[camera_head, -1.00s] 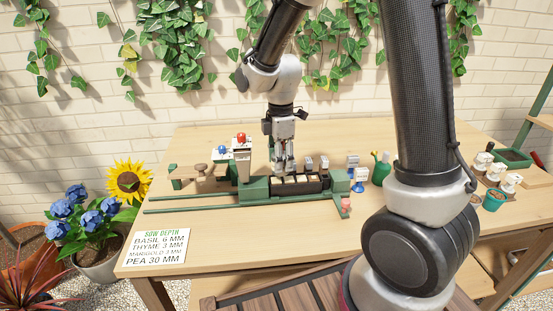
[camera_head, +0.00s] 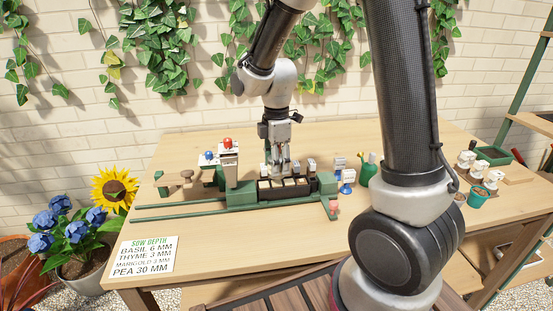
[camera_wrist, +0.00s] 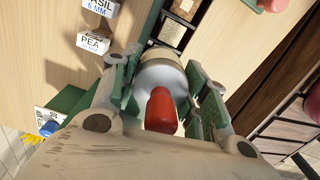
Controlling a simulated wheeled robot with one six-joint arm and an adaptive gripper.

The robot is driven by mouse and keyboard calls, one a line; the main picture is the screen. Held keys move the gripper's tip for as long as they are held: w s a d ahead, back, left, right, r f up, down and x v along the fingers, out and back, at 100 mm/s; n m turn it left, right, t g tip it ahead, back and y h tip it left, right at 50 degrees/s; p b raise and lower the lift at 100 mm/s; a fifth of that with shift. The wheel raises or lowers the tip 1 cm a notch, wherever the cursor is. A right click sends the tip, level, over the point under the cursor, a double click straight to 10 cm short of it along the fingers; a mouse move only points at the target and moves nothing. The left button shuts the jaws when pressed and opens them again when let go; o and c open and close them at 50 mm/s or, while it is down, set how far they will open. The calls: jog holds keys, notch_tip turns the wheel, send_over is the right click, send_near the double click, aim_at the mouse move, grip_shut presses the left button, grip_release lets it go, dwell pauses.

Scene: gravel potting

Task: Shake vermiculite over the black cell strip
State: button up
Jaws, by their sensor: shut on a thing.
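The black cell strip (camera_head: 284,190) lies in a green holder on the table, its cells filled with pale material. Part of it shows at the top of the wrist view (camera_wrist: 186,8). My gripper (camera_head: 279,172) points down over the strip, left of its middle. In the wrist view my green-padded fingers (camera_wrist: 163,85) are shut on a pale, round shaker-like thing (camera_wrist: 161,72) with a red end (camera_wrist: 160,110). In the head view the held thing is hard to make out. Whether any vermiculite is falling cannot be seen.
A stand with a red knob (camera_head: 228,142) rises just left of the strip. Small label blocks stand behind the strip, one reading PEA (camera_wrist: 94,43). A sow-depth card (camera_head: 146,255) lies at front left.

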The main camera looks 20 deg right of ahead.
jog(key=shift+s+d, duration=0.1)
jog(key=shift+d, duration=0.5)
jog(key=shift+w+a, duration=0.2)
jog(key=shift+a, duration=0.95)
jog(key=shift+s+d, duration=0.25)
jog(key=shift+d, duration=0.95)
jog(key=shift+a+r, duration=0.1)
